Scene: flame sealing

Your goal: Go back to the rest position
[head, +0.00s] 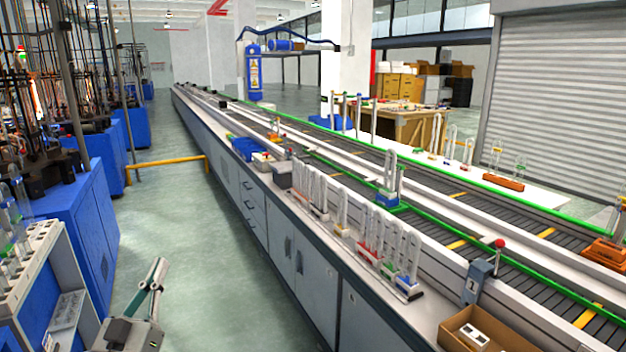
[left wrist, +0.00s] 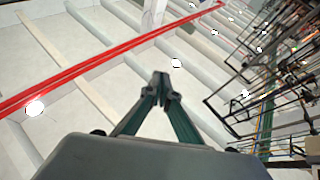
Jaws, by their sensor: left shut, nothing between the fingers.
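My left gripper (head: 158,272) shows at the lower left of the head view, over the aisle floor between the blue machines and the long bench. It points upward. In the left wrist view its two fingers (left wrist: 160,82) meet at the tips, with nothing between them. That view looks up at the white ceiling and a red beam (left wrist: 90,65). The gripper touches no object. My right gripper is in neither view.
A grey rack with glass tubes (head: 40,240) stands close to the left of my gripper. The long bench (head: 320,270) with several tube stands and the conveyor (head: 470,235) runs along the right. A yellow rail (head: 165,162) stands in the aisle. The floor (head: 195,230) between is clear.

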